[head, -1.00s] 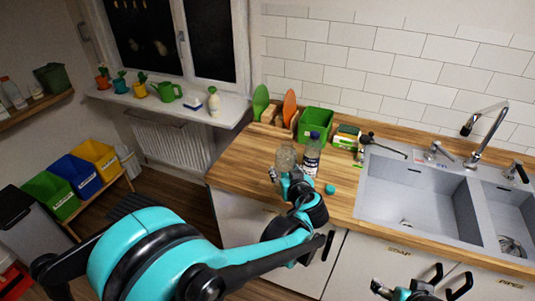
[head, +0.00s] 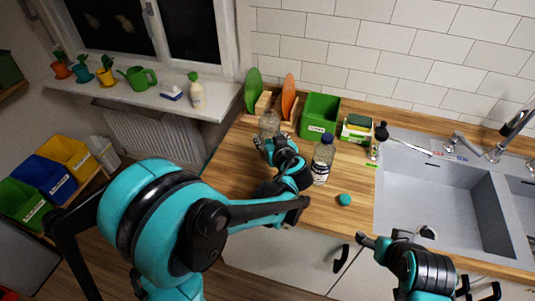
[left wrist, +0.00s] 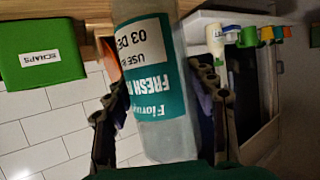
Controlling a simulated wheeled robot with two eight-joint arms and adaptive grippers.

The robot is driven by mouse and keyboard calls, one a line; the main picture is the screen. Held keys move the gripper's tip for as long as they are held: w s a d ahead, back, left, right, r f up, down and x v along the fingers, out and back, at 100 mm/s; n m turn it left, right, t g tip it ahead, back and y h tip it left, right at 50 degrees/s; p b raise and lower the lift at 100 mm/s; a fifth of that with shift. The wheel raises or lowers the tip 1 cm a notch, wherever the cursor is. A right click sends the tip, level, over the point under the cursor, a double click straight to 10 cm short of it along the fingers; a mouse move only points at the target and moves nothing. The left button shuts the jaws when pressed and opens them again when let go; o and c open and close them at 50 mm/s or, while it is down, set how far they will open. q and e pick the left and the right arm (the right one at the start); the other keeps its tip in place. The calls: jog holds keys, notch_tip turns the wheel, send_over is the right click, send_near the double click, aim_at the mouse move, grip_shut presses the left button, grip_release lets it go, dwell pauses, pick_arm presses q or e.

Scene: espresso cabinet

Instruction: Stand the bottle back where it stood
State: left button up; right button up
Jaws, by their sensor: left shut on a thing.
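My left gripper (head: 268,147) is shut on a clear bottle (head: 269,124) above or on the back left of the wooden counter. I cannot tell whether its base touches the wood. In the left wrist view the bottle (left wrist: 155,70) sits between both fingers, its green and white label showing upside down. A small teal cap (head: 344,200) lies near the counter's front edge. My right gripper (head: 395,236) is in front of the counter by the sink, fingers apart and empty.
A blue-capped bottle (head: 322,160) stands right of my left gripper. Behind are a rack with green and orange boards (head: 288,97) and a green scraps box (head: 320,112). A sponge holder (head: 356,128), a dark-topped dispenser (head: 378,140) and the sink (head: 440,190) are further right.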

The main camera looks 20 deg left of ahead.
pick_arm(q)
notch_tip(320, 180, down, 6)
jog(key=shift+w+f+b, duration=0.1)
jog(key=shift+f+b, duration=0.1)
jog(key=shift+b, duration=0.8)
jog(key=shift+r, duration=0.1)
jog(key=o, duration=1.6)
